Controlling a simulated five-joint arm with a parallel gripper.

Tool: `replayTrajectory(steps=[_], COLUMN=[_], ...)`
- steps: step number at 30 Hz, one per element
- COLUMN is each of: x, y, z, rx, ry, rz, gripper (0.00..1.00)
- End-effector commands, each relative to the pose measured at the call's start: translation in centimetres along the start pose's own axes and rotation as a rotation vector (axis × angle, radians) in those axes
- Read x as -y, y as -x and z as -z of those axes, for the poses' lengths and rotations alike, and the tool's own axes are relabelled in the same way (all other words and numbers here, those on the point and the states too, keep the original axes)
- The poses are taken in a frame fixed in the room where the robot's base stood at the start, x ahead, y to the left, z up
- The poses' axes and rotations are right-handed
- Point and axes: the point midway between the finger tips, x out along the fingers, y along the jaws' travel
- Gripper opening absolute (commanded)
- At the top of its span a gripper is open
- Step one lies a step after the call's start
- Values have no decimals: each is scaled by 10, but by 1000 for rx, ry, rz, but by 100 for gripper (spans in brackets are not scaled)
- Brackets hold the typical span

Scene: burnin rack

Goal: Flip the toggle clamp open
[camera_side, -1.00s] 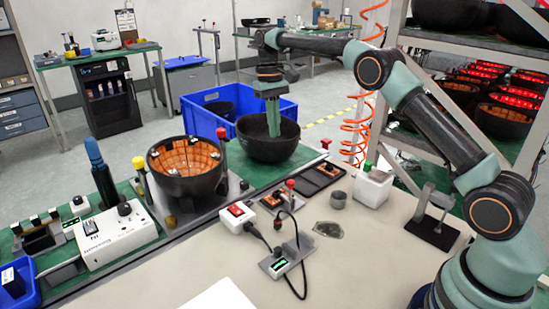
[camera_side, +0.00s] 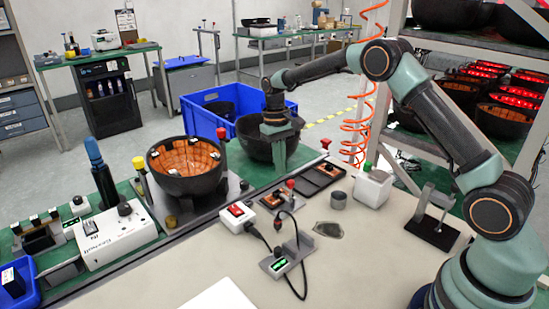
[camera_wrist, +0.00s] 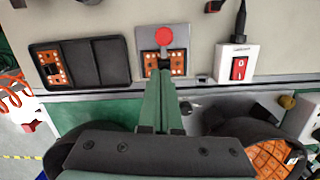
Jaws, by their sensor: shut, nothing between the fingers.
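The toggle clamp appears to be the small fixture with a round red knob (camera_side: 291,184) beside an orange circuit board (camera_side: 272,199). In the wrist view the red knob (camera_wrist: 164,37) stands over its grey plate, with the orange board (camera_wrist: 178,64) below it. Whether the clamp is latched cannot be told. My gripper (camera_side: 279,170) is shut and empty, fingers pointing down, just behind the fixture and in front of a black bowl (camera_side: 257,148). In the wrist view my gripper (camera_wrist: 162,76) has its tips overlapping the board's near edge; contact cannot be told.
A black tray (camera_side: 318,180) with another orange board sits beside the fixture. A white box with a red switch (camera_side: 237,212) and a cable stands on the other side. An orange-lined bowl (camera_side: 187,165) is further left. The pale bench front (camera_side: 350,265) is mostly clear.

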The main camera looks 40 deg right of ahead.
Motion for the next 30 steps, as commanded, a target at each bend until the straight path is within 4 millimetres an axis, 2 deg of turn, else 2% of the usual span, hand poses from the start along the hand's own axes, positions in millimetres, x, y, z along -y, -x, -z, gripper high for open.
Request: replayTrajectory(steps=[9,30], x=[0,0], y=[-4,-4], z=[-19,-25], rx=[-1,-29], ry=[0,0], rz=[0,2], gripper=[0,0])
